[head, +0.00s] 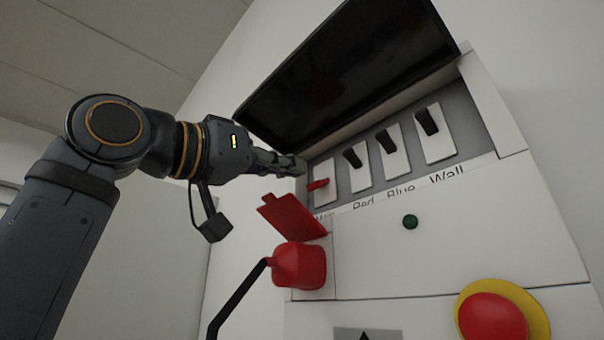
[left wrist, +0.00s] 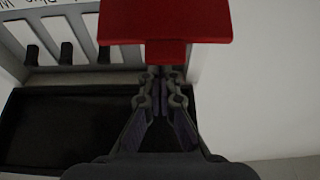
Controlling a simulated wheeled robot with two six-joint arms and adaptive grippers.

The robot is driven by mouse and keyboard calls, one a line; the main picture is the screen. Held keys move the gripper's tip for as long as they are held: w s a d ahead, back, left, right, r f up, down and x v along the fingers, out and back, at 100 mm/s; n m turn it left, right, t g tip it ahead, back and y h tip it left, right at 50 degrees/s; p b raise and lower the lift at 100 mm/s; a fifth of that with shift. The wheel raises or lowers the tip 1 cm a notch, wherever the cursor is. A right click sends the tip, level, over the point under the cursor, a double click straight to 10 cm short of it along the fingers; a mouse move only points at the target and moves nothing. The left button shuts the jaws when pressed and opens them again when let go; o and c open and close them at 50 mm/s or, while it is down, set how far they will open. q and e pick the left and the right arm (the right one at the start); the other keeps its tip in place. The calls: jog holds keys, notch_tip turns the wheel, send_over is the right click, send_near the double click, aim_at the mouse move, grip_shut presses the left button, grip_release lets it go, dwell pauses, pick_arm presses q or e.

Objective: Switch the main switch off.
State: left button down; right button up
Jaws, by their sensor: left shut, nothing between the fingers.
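The main switch (head: 319,185) has a red lever on a white plate, at the left end of a row of switches in the head view. The label under it is partly hidden by a raised red flap. My left gripper (head: 300,165) is shut and empty, its fingertips just above and left of the red lever. I cannot tell whether they touch it. In the left wrist view the shut fingers (left wrist: 163,75) reach behind the red flap (left wrist: 165,20), which hides their tips and the main switch. My right gripper is in neither view.
Black switches labelled Red (head: 353,157), Blue (head: 386,141) and Wall (head: 427,121) stand to the right. An open dark lid (head: 350,70) hangs above.

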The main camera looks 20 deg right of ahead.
pick_arm(q)
jog(key=shift+s+a+r, duration=0.15)
jog(key=shift+s+a, duration=0.2)
jog(key=shift+a, duration=0.2)
jog(key=shift+s+a+r, duration=0.1)
jog(key=shift+s+a, duration=0.25)
jog(key=shift+a, duration=0.15)
jog(key=a, duration=0.2)
jog(key=shift+s+a+r, duration=0.15)
jog(key=shift+s+a, duration=0.15)
jog(key=shift+s, duration=0.1)
jog(key=shift+d, duration=0.1)
jog(key=shift+w, duration=0.1)
